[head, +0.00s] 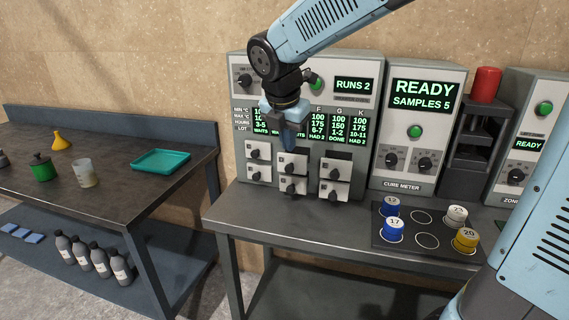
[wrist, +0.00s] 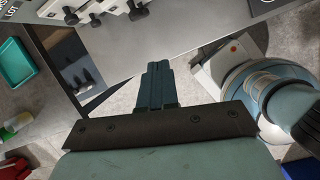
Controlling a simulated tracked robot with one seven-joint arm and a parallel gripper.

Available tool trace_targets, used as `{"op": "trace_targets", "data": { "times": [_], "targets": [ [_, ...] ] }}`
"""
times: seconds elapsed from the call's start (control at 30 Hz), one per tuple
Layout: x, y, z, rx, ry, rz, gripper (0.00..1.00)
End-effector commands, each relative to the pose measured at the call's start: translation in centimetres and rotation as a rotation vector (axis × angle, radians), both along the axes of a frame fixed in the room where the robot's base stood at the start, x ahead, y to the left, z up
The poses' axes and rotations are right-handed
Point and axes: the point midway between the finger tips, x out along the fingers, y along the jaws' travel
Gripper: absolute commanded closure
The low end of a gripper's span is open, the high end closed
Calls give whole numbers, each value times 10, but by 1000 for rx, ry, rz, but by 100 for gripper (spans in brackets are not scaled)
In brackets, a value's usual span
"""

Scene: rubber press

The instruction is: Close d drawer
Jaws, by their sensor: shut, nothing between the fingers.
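A grey cabinet (head: 240,85) with a lit table screen stands at the back of the bench. Small white drawers with black knobs sit in its lower front in three columns of two. The upper middle drawer (head: 300,158) and the upper right drawer (head: 329,161) seem to stand out from the front; how far is hard to tell. The drawer letters are too small to read. My gripper (head: 290,146) is shut and empty, pointing down at the upper middle drawer; contact cannot be told. In the wrist view the closed fingers (wrist: 157,68) point toward the bench, with black knobs (wrist: 71,15) at top left.
The cure meter (head: 416,95) stands right of the cabinet, then a press with a red top (head: 486,83). A dark tray (head: 400,245) with several numbered cups lies at the bench's front right. A side table at left holds a teal tray (head: 160,160). The bench before the drawers is clear.

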Motion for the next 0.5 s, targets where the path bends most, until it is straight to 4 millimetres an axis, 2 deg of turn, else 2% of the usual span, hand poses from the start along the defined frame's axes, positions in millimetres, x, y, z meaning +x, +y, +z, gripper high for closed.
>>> {"op": "trace_targets", "data": {
  "times": [0.1,0.2,0.37,0.5],
  "targets": [
    [8,19,-6,-59,22,148,100],
    [11,27,-9,-85,30,213,100],
    [15,28,-18,-93,34,235,100],
    [21,25,-37,-94,37,233,100]
  ]
}}
